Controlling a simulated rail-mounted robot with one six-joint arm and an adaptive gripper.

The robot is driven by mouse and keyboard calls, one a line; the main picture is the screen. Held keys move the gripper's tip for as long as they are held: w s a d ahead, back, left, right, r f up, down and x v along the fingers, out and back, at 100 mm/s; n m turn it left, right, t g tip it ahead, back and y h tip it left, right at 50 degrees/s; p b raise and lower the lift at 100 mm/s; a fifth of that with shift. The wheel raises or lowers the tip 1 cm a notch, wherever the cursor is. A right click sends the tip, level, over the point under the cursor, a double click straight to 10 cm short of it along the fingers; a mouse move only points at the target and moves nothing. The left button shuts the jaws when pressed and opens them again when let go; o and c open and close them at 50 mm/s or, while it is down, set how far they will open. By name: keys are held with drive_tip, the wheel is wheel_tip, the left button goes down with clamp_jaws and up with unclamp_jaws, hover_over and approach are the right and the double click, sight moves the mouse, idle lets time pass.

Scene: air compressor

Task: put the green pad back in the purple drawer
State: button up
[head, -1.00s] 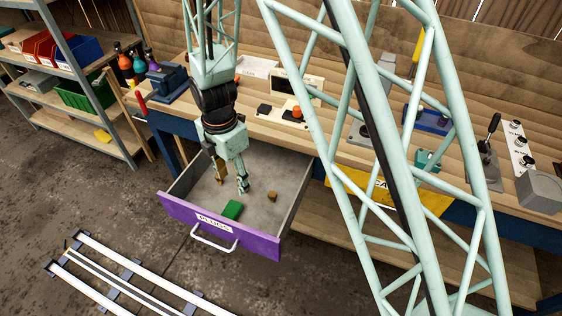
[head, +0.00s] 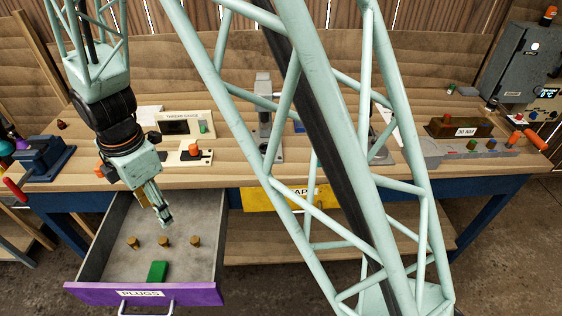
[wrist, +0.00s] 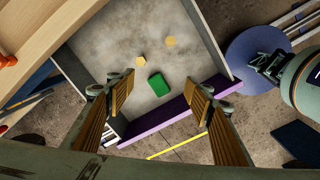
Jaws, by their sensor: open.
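The purple-fronted drawer (head: 205,292) labelled PLUGS is pulled open beneath the bench; its front also shows in the wrist view (wrist: 178,117). The green pad (head: 157,271) lies on the drawer's grey floor close behind the front. It also lies inside the drawer in the wrist view (wrist: 159,85).
Several small brown plugs, one at the left (head: 134,242), stand in the drawer behind the pad. A yellow-fronted drawer (head: 285,195) is to the right. The bench top (head: 240,172) holds a gauge box (head: 187,125) and a blue vise (head: 45,158).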

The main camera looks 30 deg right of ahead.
drive_tip(key=s+d+r+m+t, duration=0.1)
drive_tip(key=s+d+r+m, duration=0.45)
drive_tip(key=d+r, duration=0.4)
drive_tip(key=s+d+r+m+t, duration=0.1)
drive_tip(key=s+d+r+m, duration=0.5)
drive_tip(key=r, duration=0.6)
drive_tip(key=s+d+r+m, duration=0.2)
drive_tip(key=s+d+m, duration=0.1)
drive_tip(key=s, duration=0.3)
drive_tip(key=s+d+r+m, duration=0.3)
drive_tip(key=s+d+m, duration=0.1)
drive_tip(key=s, duration=0.3)
drive_tip(key=s+d+r+m+t, duration=0.1)
drive_tip(key=s+d+r+m, duration=0.2)
drive_tip(key=s, duration=0.3)
drive_tip(key=shift+s+d+m, duration=0.25)
drive_tip(key=shift+d+m, duration=0.4)
drive_tip(key=shift+d, duration=0.1)
